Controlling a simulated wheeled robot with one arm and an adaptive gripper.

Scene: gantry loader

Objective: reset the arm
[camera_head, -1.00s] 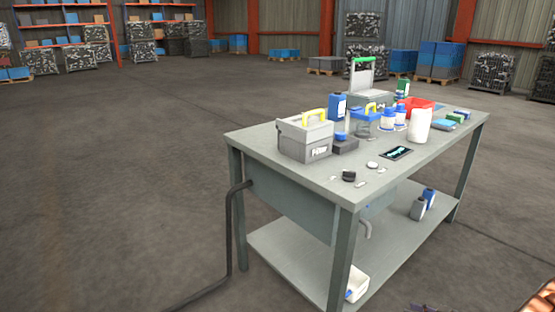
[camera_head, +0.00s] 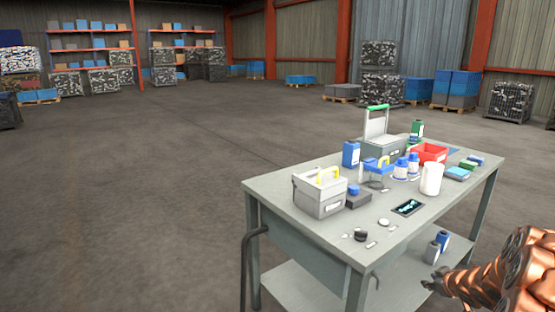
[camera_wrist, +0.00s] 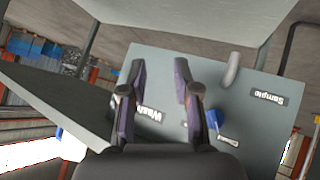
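I cannot tell how far the fingers are from the panel.
Bottles (camera_head: 433,253) stand on the lower shelf. The floor (camera_head: 130,190) left of the bench is clear.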

